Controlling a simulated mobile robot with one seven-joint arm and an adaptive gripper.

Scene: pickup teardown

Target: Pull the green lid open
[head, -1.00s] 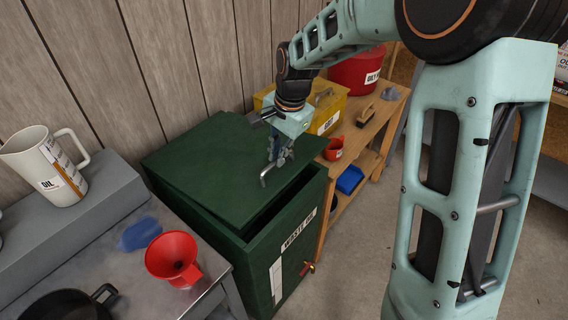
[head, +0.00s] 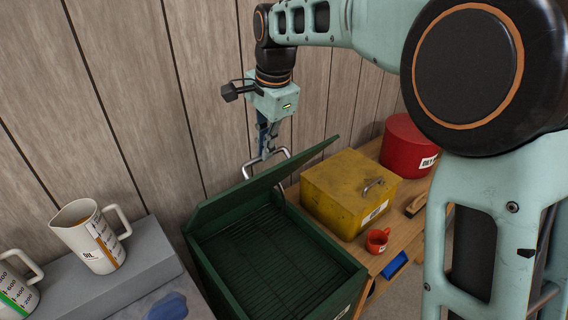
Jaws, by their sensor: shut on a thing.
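The green lid (head: 270,178) belongs to the green waste oil box (head: 205,262). It stands raised and tilted, hinged at the back, and the box's inside with a dark grate (head: 262,250) is exposed. My gripper (head: 266,158) is above the lid's raised edge, shut on the lid's metal handle (head: 284,153). The fingers partly hide the handle.
To the left, a measuring jug (head: 88,238) stands on a grey ledge (head: 150,255). The wooden wall is close behind.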

